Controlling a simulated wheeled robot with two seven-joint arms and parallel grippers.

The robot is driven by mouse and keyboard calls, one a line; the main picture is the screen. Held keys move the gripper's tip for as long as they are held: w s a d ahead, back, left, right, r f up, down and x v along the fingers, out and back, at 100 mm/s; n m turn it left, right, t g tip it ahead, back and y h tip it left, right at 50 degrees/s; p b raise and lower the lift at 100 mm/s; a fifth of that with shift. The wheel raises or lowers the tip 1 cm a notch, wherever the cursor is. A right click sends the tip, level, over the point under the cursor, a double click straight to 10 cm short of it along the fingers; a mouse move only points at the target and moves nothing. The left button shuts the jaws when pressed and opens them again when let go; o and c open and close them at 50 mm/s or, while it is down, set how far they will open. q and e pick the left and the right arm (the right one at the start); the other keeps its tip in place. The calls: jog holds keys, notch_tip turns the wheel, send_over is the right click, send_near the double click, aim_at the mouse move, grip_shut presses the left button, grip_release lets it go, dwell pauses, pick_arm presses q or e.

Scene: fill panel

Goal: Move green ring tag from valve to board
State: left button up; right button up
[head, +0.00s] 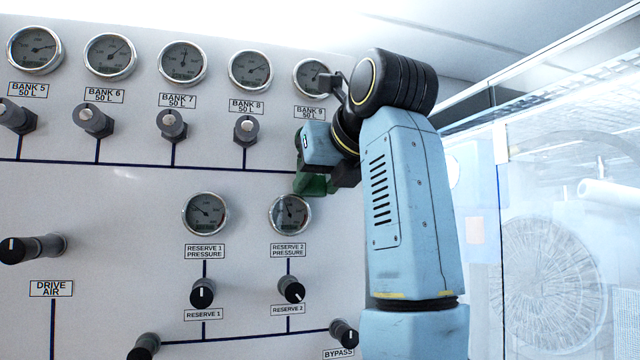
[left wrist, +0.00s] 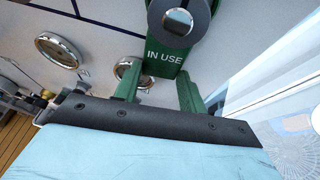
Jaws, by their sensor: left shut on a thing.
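The green ring tag (left wrist: 165,60), marked "IN USE", is at the top of the left wrist view. Its ring shows around a grey round valve knob (left wrist: 178,22); whether it is still seated on it I cannot tell. My left gripper (left wrist: 158,82) is shut on the tag's lower part, with a green finger on each side. In the head view, my left gripper (head: 318,174) is at the panel below the BANK 9 label, and a bit of green (head: 312,187) shows under it. The gripper hides the valve there. No board is recognizable. My right gripper is not in view.
The panel carries gauges (head: 183,63), bank valves (head: 172,125) and two reserve valves (head: 203,292) close by. A reserve gauge (head: 290,214) is just below my left gripper. A clear glazed partition (head: 550,200) stands to the right.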

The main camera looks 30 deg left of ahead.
pick_arm(q)
jog(key=shift+r, duration=0.25)
jog(key=shift+s+d, duration=0.1)
jog(key=shift+s+d+b, duration=0.4)
jog(key=shift+s+d, duration=0.15)
jog(key=shift+d, duration=0.3)
jog(key=shift+s+d+b, duration=0.25)
jog(key=shift+s+d, duration=0.4)
jog(key=shift+d, duration=0.35)
jog(key=shift+s+d+b, duration=0.2)
jog(key=shift+s+d, duration=0.45)
jog(key=shift+d, duration=0.3)
dwell(0.9)
